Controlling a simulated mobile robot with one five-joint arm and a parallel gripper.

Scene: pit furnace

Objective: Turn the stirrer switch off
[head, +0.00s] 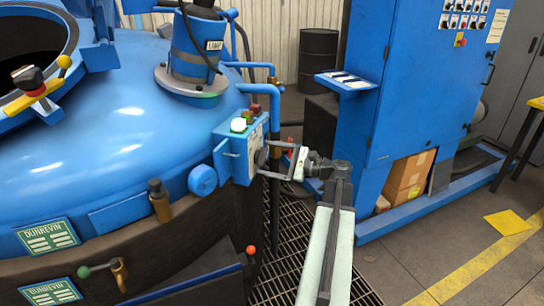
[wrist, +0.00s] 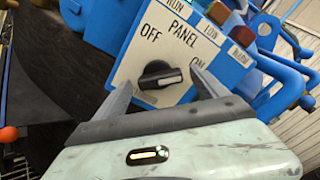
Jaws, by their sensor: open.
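A black rotary knob (wrist: 160,76) with a white pointer mark sits on a pale plate lettered OFF, PANEL and ON. Its mark points to the right, toward the ON side. I see no legible word "stirrer" there. The plate is on a blue control box (head: 229,158) on the side of the big blue furnace lid. My gripper (head: 264,158) is at the box's face, open. In the wrist view its two fingers stand on either side of the knob, with gaps, so contact cannot be told. In the head view the knob is mostly hidden by my gripper.
A floor grating (head: 290,225) lies below.

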